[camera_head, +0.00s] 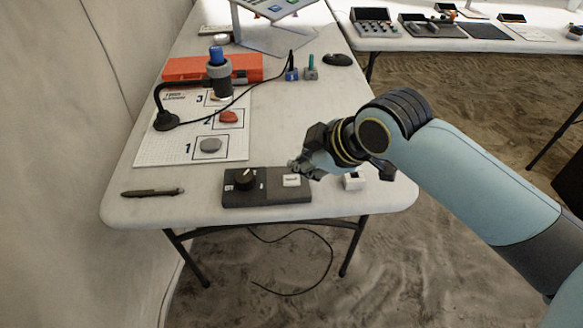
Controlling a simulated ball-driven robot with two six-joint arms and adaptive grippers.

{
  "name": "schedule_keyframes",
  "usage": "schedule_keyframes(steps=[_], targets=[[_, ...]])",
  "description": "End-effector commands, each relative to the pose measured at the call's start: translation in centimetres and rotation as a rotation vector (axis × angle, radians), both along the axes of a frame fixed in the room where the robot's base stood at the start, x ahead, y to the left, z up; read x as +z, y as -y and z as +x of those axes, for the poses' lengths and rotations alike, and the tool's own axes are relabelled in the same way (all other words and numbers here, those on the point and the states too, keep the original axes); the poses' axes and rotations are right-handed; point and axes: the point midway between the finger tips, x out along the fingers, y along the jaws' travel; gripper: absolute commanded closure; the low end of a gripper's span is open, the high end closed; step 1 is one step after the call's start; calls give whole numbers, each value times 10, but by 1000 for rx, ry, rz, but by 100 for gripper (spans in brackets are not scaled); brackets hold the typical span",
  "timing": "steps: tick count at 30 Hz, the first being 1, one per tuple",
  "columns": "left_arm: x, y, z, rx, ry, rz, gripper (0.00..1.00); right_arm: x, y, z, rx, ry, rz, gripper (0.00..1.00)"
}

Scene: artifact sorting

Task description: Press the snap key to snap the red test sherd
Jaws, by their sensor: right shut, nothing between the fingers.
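The red test sherd (229,117) lies in square 2 of a white printed mat (165,150). The snap key is a small white key (291,181) with tiny print on the right part of a dark control box (266,198), which also has a black knob (245,179). My right gripper (297,168) is shut and empty, with its tips just behind and above the white key; I cannot tell whether they touch it. A digital microscope (219,72) with a blue top stands on a gooseneck over square 3. My left gripper is not in view.
A grey sherd (211,145) lies in square 1. A pen (153,193) lies at the front left, and a small white block (354,182) sits right of the control box. An orange case (185,67) and a cable lie farther back.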

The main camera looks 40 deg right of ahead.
Motion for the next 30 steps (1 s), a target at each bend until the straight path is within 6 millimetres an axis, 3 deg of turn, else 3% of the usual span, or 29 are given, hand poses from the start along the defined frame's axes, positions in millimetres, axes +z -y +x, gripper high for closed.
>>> schedule_keyframes(steps=[1, 4, 9, 22, 30], targets=[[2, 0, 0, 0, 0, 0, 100, 16, -2, 12, 49, 45, -22, 100], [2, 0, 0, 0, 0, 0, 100, 37, -7, 27, 128, 110, -63, 100], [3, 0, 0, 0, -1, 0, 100, 48, -9, 35, 177, 148, -92, 100], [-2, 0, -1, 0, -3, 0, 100, 44, -9, 35, 176, 148, -91, 100], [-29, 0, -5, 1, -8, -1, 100, 21, -9, 34, 175, 148, -91, 100]])
